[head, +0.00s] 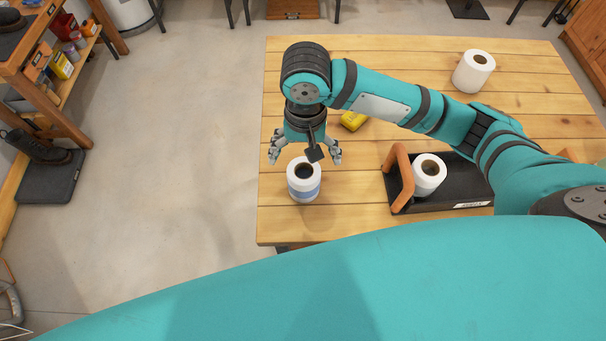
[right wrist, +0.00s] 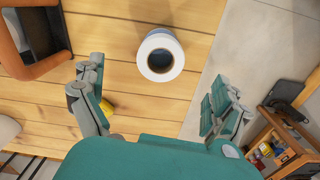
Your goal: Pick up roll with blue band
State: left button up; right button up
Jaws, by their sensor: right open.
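The roll with the blue band (head: 304,181) stands upright on the wooden table (head: 350,222), near its front left corner. It is white with a dark core hole, and the blue band runs around its side. In the right wrist view the roll (right wrist: 161,56) is seen from above, ahead of the fingers and between their lines. My right gripper (head: 305,155) is open and empty, pointing down above and slightly behind the roll; its fingers also show in the right wrist view (right wrist: 160,105). I see no contact with the roll. My left gripper is not in view.
A black tray (head: 440,203) with an orange-brown handle (head: 402,172) holds a plain white roll (head: 429,174) to the right. Another white roll (head: 473,72) stands at the back right. A yellow object (head: 353,121) lies behind, partly under my arm. The table's left edge is close.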

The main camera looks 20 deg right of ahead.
aim_at(304, 172)
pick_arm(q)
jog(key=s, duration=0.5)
pick_arm(e)
notch_tip(304, 172, down, 4)
jog(key=shift+r, duration=0.1)
jog(key=f, duration=0.3)
jog(key=shift+w+f+p, duration=0.1)
jog(key=shift+w+p, duration=0.25)
jog(key=shift+p, duration=0.05)
jog(key=shift+f, duration=0.5)
jog(key=shift+s+f, duration=0.1)
jog(key=shift+f, duration=0.15)
notch_tip(304, 172, down, 4)
jog(key=shift+r+p, duration=0.15)
jog(key=shift+p, duration=0.65)
jog(key=shift+f, duration=0.45)
jog(key=shift+a, duration=0.1)
jog(key=c, duration=1.1)
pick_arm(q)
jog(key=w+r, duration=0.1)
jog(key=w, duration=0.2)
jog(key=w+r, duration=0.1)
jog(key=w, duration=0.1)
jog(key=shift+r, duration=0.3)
